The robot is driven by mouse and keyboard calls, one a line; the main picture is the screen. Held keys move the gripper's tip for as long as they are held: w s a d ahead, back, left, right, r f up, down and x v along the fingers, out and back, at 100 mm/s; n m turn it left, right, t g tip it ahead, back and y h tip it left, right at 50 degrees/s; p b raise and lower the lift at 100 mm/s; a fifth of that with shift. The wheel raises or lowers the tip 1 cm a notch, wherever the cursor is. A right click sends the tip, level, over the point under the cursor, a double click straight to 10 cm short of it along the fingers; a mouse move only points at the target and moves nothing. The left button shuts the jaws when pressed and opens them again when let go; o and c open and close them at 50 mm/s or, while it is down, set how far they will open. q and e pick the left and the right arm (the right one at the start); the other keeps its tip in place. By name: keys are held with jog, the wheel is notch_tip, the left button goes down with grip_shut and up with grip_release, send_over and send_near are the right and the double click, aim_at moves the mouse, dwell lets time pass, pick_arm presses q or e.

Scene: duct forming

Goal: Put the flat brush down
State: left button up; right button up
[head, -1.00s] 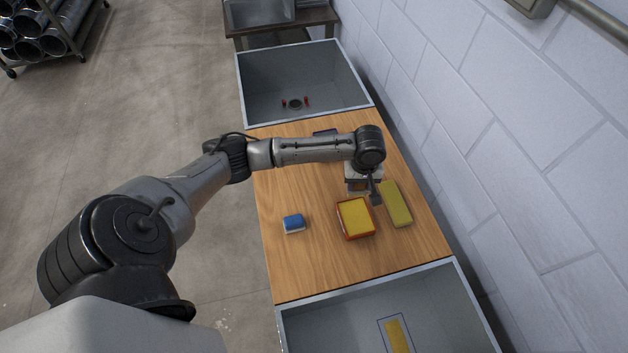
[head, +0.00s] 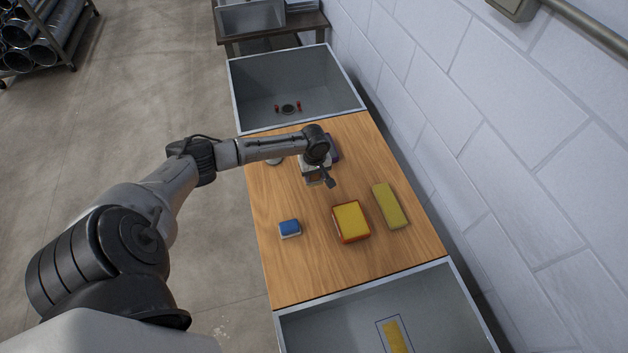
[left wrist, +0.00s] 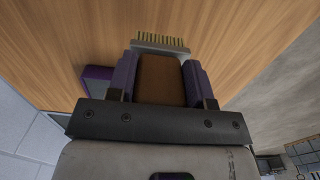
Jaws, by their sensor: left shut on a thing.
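The flat brush shows in the left wrist view, with a brown handle (left wrist: 160,78), a pale metal band and short yellowish bristles pointing away from the gripper. My left gripper (left wrist: 162,75) is shut on the handle, one purple-padded finger on each side. In the head view my left gripper (head: 318,180) is over the rear middle part of the wooden table (head: 270,265). The brush is mostly hidden there by the gripper and wrist. Whether it touches the table I cannot tell. My right gripper is not in view.
A dark purple block (head: 333,149) lies just behind my left gripper. A yellow-topped orange block (head: 350,221), a long yellow block (head: 390,206) and a blue-and-white block (head: 289,228) lie nearer. Grey bins (head: 245,100) adjoin both table ends. The table's front left is clear.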

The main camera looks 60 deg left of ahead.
aim_at(314, 181)
pick_arm(q)
jog(key=shift+a+f, duration=0.15)
jog(key=shift+f, duration=1.95)
jog(key=shift+f, duration=0.15)
jog(key=o, duration=1)
jog(key=shift+o, duration=0.2)
